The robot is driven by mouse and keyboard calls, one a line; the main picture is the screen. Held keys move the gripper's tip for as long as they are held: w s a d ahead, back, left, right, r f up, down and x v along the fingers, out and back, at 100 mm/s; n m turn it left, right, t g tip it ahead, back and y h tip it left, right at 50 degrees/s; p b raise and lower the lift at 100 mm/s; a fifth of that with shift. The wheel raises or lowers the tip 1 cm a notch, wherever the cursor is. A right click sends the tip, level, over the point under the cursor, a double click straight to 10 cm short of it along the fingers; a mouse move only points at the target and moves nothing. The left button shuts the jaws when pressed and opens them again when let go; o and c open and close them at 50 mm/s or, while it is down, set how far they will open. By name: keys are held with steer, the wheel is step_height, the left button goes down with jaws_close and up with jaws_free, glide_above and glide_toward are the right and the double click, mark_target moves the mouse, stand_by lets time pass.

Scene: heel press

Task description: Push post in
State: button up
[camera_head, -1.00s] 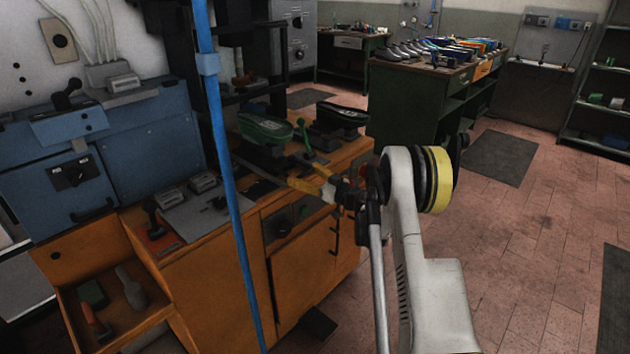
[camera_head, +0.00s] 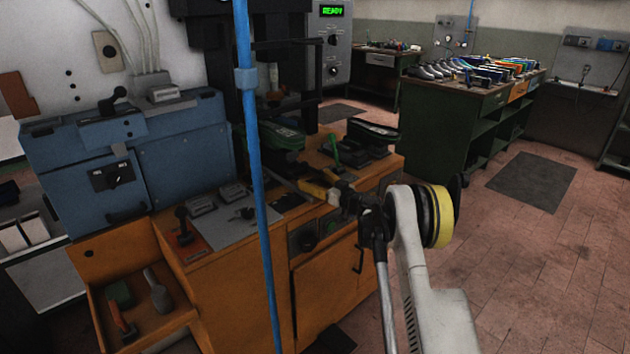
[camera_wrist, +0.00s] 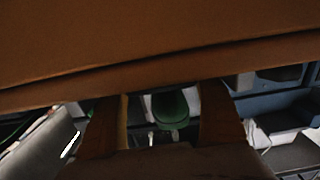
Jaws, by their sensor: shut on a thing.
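The press stands on an orange bench (camera_head: 220,285). The left post carries a dark green last (camera_head: 283,136) and sits partly under the dark press frame. A grey bar with a yellow grip (camera_head: 312,189) runs from that side toward the bench front. My gripper (camera_head: 335,195) is shut on the yellow grip at the bench's front edge. A second dark last (camera_head: 374,132) lies on the right post, apart from the press frame. In the dim wrist view my gripper's fingers (camera_wrist: 165,125) flank a green shape, and a brown surface fills the top.
A green lever (camera_head: 335,150) stands between the lasts. A blue upright pole (camera_head: 256,170) crosses in front of the bench. A grey panel reads READY (camera_head: 332,10). A green table (camera_head: 470,115) with shoes stands behind; the tiled floor at right is open.

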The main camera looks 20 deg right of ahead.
steer(key=o, duration=1.3)
steer(key=shift+w+d, duration=0.1)
steer(key=shift+w, duration=0.05)
steer(key=shift+c, duration=0.2)
steer(key=shift+w, duration=0.1)
steer(key=v, duration=1.2)
